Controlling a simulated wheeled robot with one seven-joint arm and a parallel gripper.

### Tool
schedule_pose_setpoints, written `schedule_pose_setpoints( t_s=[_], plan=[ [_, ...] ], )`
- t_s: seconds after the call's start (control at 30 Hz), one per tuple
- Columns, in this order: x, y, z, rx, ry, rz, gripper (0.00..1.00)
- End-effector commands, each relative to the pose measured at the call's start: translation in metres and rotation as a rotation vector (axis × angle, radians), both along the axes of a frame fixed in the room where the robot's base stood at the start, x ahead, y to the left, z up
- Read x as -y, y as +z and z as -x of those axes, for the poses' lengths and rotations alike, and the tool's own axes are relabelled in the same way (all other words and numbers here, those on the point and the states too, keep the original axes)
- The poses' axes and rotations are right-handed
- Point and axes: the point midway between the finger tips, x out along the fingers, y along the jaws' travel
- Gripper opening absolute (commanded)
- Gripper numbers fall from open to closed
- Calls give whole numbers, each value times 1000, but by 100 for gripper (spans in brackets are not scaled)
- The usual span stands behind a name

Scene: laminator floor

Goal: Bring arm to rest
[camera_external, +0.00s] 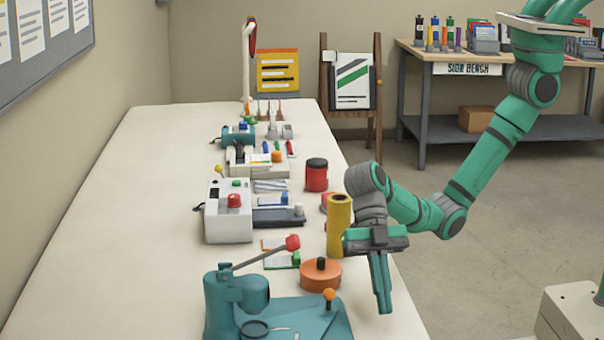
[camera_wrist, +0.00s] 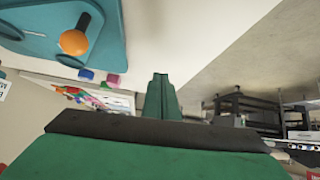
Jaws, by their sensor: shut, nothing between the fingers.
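My green arm reaches in from the right in the external view, bent at the elbow. My gripper (camera_external: 385,308) hangs with its fingers pointing down over the right edge of the long white table (camera_external: 95,215). The fingers are together and hold nothing. In the wrist view the green fingers of my gripper (camera_wrist: 160,80) also show together and empty. I cannot tell how high the fingertips are above the table.
A yellow cylinder (camera_external: 339,225) and an orange round container (camera_external: 320,275) stand close left of my gripper. A teal lever press (camera_external: 235,303) is at the front. A grey machine (camera_external: 228,212) stands farther left. Open floor (camera_external: 500,270) lies right.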

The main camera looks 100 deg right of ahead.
Motion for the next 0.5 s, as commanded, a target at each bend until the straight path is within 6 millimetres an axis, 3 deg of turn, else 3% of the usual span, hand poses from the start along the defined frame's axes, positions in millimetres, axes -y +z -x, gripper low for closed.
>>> schedule_pose_setpoints(
  t_s=[0.2, 0.5],
  plan=[
    [3, -27, 44, -11, -76, -165, 0],
    [19, -37, 87, -4, -199, -337, 0]
  ],
)
